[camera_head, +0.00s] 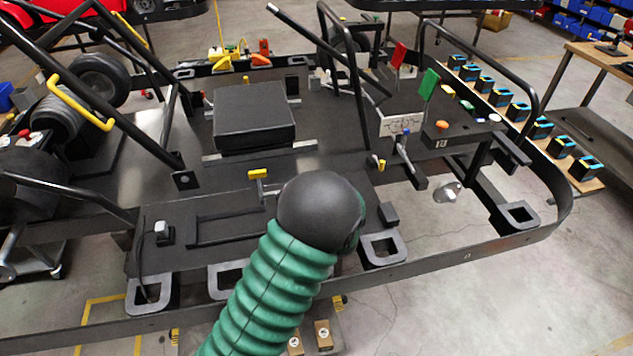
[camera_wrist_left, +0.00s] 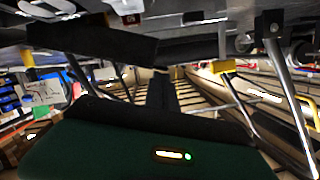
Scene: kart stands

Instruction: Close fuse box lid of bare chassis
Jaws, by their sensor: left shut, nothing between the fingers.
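The bare kart chassis (camera_head: 450,258) is a black frame with flat black plates, spread across the head view. A closed-looking black box (camera_head: 254,117) sits on its middle plate; I cannot tell whether this is the fuse box. A raised rectangular outline (camera_head: 232,226) lies on the front plate. No open lid can be made out. My left arm rises from the bottom in green bellows, and its black round joint hides the gripper in the head view. In the left wrist view my left gripper (camera_wrist_left: 161,90) is shut and empty, close to dark chassis parts. My right gripper is not in view.
A yellow-topped knob (camera_head: 258,174) stands just beyond my arm. A white card (camera_head: 401,124) and red and green flags (camera_head: 430,83) stand to the right. Black roll bars arch over the chassis. A board with several blue-black blocks (camera_head: 587,169) lies on the right.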

